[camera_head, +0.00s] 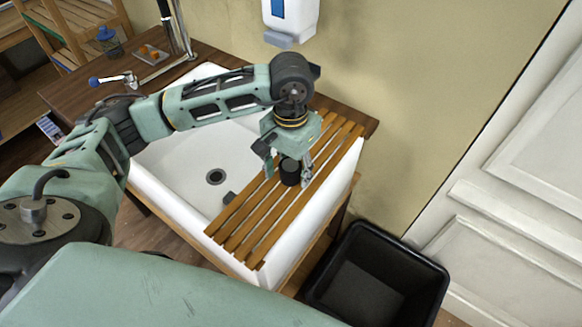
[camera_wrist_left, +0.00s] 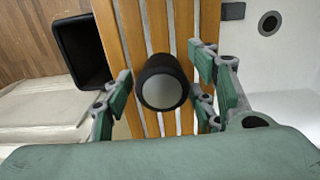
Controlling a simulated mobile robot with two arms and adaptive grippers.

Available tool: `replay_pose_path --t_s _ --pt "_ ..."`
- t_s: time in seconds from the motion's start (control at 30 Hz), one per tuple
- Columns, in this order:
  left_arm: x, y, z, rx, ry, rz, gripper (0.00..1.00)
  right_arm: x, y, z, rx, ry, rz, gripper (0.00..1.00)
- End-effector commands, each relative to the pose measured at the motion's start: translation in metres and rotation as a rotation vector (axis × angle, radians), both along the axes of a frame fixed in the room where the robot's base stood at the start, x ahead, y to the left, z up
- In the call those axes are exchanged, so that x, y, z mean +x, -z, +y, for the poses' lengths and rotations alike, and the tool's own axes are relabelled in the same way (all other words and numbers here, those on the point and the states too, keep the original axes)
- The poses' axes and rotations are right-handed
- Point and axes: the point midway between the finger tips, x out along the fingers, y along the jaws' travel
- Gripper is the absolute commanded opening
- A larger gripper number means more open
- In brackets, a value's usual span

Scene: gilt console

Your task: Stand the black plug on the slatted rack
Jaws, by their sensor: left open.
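The black plug (camera_head: 290,171) is upright on the slatted rack (camera_head: 240,224), which is made of wooden slats laid across the right side of the white sink. In the left wrist view the plug (camera_wrist_left: 151,66) shows its pale round end towards the camera, with the rack's slats (camera_wrist_left: 134,28) behind it. My left gripper (camera_head: 288,175) points down over the rack. Its fingers are open, one on each side of the plug, with a visible gap in the wrist view (camera_wrist_left: 157,100). The plug's underside is hidden. My right gripper is in neither view.
The white sink basin (camera_head: 177,160) with a drain (camera_head: 215,177) lies left of the rack; a small dark block (camera_head: 229,198) is near the slats. A black bin (camera_head: 375,280) stands on the floor at right. A dispenser (camera_head: 290,18) hangs on the wall behind.

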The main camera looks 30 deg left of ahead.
Motion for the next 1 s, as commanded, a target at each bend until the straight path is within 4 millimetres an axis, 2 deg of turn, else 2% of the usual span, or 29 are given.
replay_pose_path --t_s 0.13,0.17,0.6,0.8,1.0 --pt "0.000 -0.006 0.000 0.000 0.000 -0.001 0.53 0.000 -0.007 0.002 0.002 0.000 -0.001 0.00" --pt "0.001 -0.008 0.000 -0.002 0.000 -0.004 0.53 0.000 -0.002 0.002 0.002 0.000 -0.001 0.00" --pt "0.003 -0.100 0.001 -0.001 0.001 -0.005 0.53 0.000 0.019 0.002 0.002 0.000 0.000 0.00" --pt "0.002 -0.119 0.001 0.000 0.000 -0.001 0.53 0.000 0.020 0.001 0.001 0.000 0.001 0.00" --pt "0.002 -0.123 0.001 0.000 0.000 0.000 0.53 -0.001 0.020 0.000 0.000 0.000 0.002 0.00"
